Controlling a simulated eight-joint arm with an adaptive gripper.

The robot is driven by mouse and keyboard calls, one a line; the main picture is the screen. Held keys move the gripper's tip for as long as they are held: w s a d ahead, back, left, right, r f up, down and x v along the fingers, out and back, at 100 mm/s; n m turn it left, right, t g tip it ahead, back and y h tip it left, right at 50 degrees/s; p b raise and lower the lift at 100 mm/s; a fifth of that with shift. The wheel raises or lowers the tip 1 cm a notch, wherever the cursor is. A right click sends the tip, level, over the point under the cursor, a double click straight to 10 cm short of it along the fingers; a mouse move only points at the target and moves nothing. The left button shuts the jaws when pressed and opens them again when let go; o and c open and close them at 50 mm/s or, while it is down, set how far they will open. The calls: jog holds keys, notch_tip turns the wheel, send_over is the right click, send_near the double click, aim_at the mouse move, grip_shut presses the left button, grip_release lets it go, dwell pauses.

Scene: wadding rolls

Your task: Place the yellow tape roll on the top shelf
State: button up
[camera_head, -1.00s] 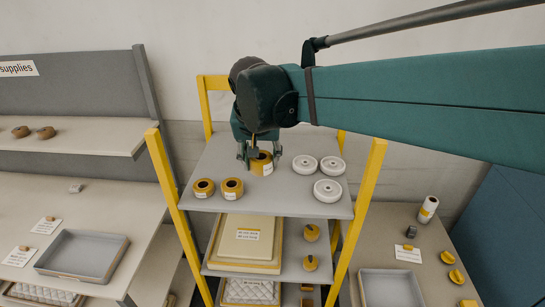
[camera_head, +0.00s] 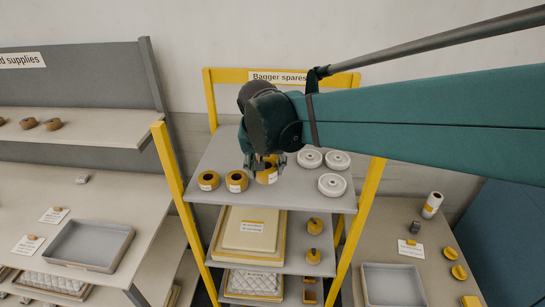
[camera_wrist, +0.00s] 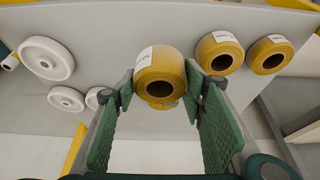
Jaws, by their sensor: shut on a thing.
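The yellow tape roll (camera_head: 266,174), with a white label, is between the fingers of my gripper (camera_head: 264,163) at the top shelf (camera_head: 285,196). In the wrist view the roll (camera_wrist: 160,68) sits between the green finger pads (camera_wrist: 158,115), its dark core hole facing the camera. My gripper is shut on it. Two more yellow rolls, a left one (camera_head: 208,180) and a middle one (camera_head: 236,181), stand beside it on the shelf. I cannot tell whether the held roll touches the shelf surface. My wrist and the fingers hide part of it.
Three white wheels (camera_head: 332,185) lie on the right of the top shelf. Yellow posts (camera_head: 170,170) edge the rack, and a "Bagger spares" sign (camera_head: 278,77) is behind. A lower shelf holds a yellow-edged box (camera_head: 245,232). The shelf's front strip is clear.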

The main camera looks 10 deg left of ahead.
aim_at(267, 176)
jog(key=shift+f, duration=0.1)
jog(key=shift+f, duration=2)
jog(key=shift+f, duration=0.2)
jog(key=o, duration=0.6)
jog(key=shift+r, duration=0.3)
jog(key=shift+v, duration=5.9)
jog(key=shift+s+d, duration=0.1)
